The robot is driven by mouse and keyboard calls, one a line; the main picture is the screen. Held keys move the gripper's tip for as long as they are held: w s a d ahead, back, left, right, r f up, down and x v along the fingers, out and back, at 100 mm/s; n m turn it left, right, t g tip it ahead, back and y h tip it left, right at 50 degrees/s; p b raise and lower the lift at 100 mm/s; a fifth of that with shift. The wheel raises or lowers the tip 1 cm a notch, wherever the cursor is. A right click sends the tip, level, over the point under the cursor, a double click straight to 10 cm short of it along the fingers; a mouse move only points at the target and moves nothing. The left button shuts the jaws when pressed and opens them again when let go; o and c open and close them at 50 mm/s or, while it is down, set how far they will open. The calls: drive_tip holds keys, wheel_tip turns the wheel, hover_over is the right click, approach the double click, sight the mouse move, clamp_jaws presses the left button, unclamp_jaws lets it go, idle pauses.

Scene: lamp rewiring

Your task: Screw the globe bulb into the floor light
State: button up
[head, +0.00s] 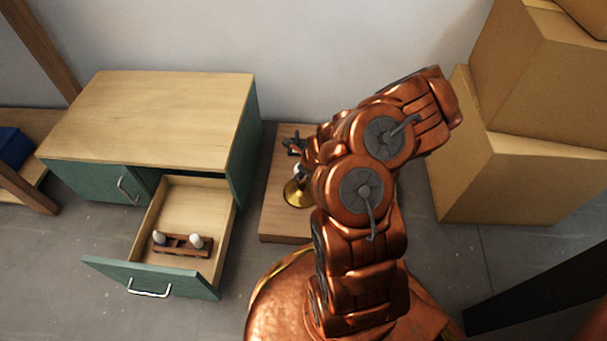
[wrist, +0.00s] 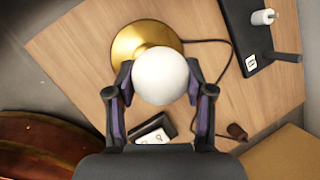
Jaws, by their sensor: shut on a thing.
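The white globe bulb (wrist: 161,76) is between the fingers of my gripper (wrist: 160,83) in the wrist view, and the gripper is shut on it. The floor light's round brass base (wrist: 128,44) lies beyond the bulb, partly covered by it. The brass base (head: 297,195) also shows in the head view on a low wooden board, beside my arm. The bulb hides the floor light's socket in the wrist view, so I cannot tell whether the two touch. My arm hides most of the gripper in the head view.
A black power strip (wrist: 247,38) with a white plug lies on the wooden board (wrist: 205,22). A dark cord runs from the base. A green cabinet's open drawer (head: 187,200) holds a rack (head: 178,250) with bulbs. Cardboard boxes (head: 520,180) stand at right.

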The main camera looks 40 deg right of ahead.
drive_tip(key=shift+s+a+f, duration=0.1)
drive_tip(key=shift+a, duration=0.5)
drive_tip(key=o, duration=1.4)
drive_tip(key=shift+d, duration=0.2)
drive_tip(key=shift+c, duration=0.2)
drive_tip(key=shift+d, duration=0.15)
drive_tip(key=shift+d, duration=0.1)
drive_tip(key=v, duration=1.2)
